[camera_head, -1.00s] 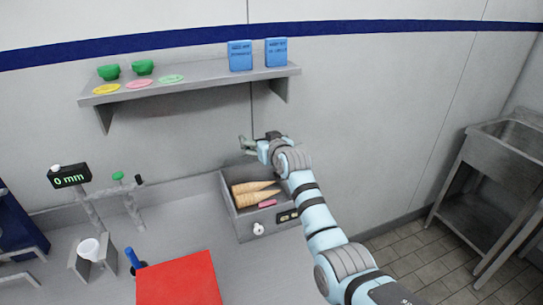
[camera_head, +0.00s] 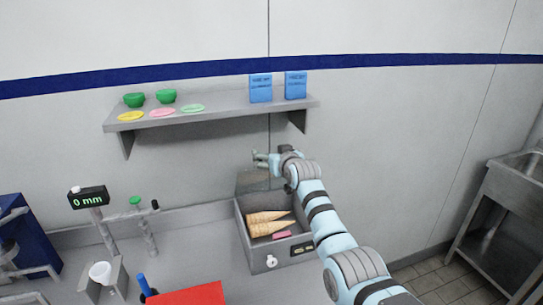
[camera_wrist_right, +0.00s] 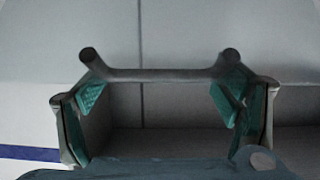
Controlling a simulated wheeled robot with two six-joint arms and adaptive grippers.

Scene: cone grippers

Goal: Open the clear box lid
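The grey box (camera_head: 262,258) sits on the counter, open at the top, with cones (camera_head: 266,228) and a small pink item (camera_head: 282,235) inside. Its clear lid (camera_head: 255,183) appears raised, standing up at the box's back edge near the wall. My right gripper (camera_head: 260,159) is above the back of the box, by the top of the lid. In the wrist view my right gripper (camera_wrist_right: 165,108) has its green-padded fingers wide apart. A dark bar like a handle (camera_wrist_right: 160,75) spans between them; I cannot tell whether they touch it. My left gripper is not in view.
A wall shelf (camera_head: 215,112) with bowls, discs and blue boxes (camera_head: 260,88) is above the gripper. A steel sink stand (camera_head: 490,215) is at right.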

